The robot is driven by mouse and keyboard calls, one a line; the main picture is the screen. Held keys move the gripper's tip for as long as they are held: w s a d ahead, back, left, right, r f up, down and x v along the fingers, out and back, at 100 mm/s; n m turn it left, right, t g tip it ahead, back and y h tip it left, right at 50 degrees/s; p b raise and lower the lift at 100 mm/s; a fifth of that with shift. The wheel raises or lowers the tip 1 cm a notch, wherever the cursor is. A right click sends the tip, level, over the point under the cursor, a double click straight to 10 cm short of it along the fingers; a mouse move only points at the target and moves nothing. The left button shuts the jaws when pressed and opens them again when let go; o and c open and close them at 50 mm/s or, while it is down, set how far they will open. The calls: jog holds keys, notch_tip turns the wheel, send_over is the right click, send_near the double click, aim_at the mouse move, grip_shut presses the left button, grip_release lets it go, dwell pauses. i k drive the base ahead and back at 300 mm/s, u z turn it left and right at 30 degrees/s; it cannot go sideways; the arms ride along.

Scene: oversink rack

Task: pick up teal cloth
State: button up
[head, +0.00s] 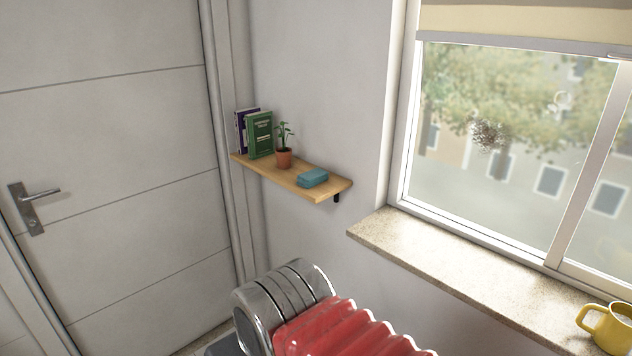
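The teal cloth (312,177) is a small folded stack lying near the right end of a wooden wall shelf (325,191). It sits close to the shelf's front edge, with its top and front sides in clear view. My gripper is not in view, so its opening and its place relative to the cloth cannot be seen.
A potted plant (284,158) stands just left of the cloth, with a green book (260,135) and a purple book (240,131) farther left. A window sill (430,250) juts out at right, bearing a yellow mug (612,328). A door (110,150) is at left.

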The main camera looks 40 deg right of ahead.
aim_at(308, 179)
jog(key=u, duration=0.55)
jog(key=i, duration=1.5)
jog(key=z, duration=1.95)
